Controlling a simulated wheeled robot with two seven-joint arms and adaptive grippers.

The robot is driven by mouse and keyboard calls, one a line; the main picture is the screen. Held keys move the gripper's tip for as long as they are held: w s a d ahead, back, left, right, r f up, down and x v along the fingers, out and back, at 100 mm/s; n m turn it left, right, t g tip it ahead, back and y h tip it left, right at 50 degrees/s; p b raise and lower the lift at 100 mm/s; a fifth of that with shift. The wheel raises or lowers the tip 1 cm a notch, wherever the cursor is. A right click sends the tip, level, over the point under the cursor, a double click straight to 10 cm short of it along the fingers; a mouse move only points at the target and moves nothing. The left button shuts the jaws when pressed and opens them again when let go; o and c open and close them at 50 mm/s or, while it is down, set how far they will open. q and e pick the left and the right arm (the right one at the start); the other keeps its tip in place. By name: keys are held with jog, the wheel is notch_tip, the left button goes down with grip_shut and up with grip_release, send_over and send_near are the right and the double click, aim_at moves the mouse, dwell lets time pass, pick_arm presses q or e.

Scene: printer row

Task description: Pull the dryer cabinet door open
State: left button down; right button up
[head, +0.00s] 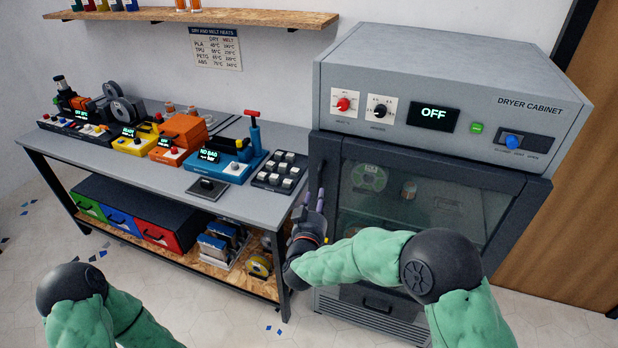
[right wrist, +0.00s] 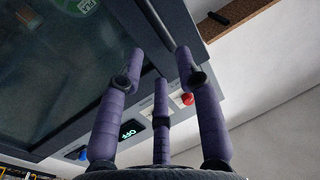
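The dryer cabinet (head: 450,75) stands at the right in the head view, its display reading OFF. Its dark-framed glass door (head: 440,205) looks closed, with a green spool visible inside. The dark bar handle (right wrist: 158,22) runs along the door's edge in the right wrist view. My right gripper (head: 311,203) is at the door's left side, by the handle. In the right wrist view its purple fingers (right wrist: 160,62) are spread, and the bar's end appears between the two outer fingertips. I cannot tell whether they touch it. My left gripper is out of view; only the arm shows.
A grey workbench (head: 225,195) with several devices and a keypad (head: 280,172) stands close left of the cabinet. Coloured bins (head: 160,233) and spools are on its lower shelf. A wooden door (head: 585,200) is at the far right. Open floor lies in front of the bench.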

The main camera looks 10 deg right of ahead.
aim_at(321, 180)
jog(key=b+x, duration=0.1)
jog(key=x, duration=0.9)
jog(key=shift+b, duration=0.3)
jog(key=shift+s, duration=0.1)
grip_shut()
